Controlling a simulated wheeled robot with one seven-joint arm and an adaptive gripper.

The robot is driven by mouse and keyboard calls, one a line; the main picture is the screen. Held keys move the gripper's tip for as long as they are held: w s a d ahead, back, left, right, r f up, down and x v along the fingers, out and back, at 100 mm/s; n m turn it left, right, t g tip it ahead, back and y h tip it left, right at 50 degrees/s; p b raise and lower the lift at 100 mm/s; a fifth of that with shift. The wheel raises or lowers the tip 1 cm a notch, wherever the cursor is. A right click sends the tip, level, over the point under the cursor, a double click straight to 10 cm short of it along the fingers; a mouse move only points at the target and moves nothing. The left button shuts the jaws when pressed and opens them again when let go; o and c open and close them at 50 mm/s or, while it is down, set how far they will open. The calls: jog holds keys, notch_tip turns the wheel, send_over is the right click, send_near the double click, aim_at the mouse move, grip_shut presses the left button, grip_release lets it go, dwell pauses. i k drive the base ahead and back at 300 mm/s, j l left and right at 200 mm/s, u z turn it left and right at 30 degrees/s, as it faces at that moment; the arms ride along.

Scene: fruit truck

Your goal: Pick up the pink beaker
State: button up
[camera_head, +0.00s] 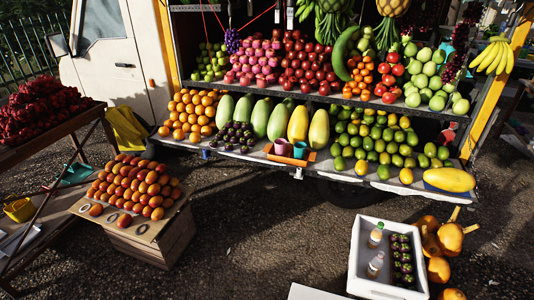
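The pink beaker (282,147) looks reddish-pink and stands on the lower shelf of the truck, near the middle of the view. A teal cup (299,150) stands close to its right. Both appear to be on a small orange-brown tray (285,159) at the shelf's front edge. The beaker is small in the view, so its handle or rim detail cannot be made out. My gripper is not in view.
Purple fruit (236,136) lies left of the beaker, limes (378,135) to the right, melons (262,117) behind. A fruit-topped crate (150,243) stands front left, a white box (366,280) with bottles front right. Open ground (262,225) lies between them.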

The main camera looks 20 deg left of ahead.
aim_at(280, 149)
jog(key=j+z, duration=0.1)
jog(key=j, duration=0.45)
jog(key=k+j+z, duration=0.1)
jog(key=j, duration=0.5)
jog(key=j+z, duration=0.1)
jog(key=j, duration=0.45)
jog(key=k+j+z, duration=0.1)
jog(key=j, duration=0.45)
jog(key=k+j+z, duration=0.1)
jog(key=j, duration=0.45)
jog(key=i+j+z, duration=0.1)
jog(key=j, duration=0.2)
jog(key=i+j, duration=0.15)
jog(key=j, duration=0.2)
jog(key=i+j+z, duration=0.15)
jog(key=j, duration=0.2)
jog(key=i+j+z, duration=0.1)
jog(key=j, duration=0.25)
jog(key=i+j, duration=0.1)
jog(key=j, duration=0.25)
jog(key=i+j, duration=0.25)
jog(key=i, duration=0.15)
jog(key=i+j+z, duration=0.15)
jog(key=i+j, duration=0.15)
jog(key=i, duration=0.1)
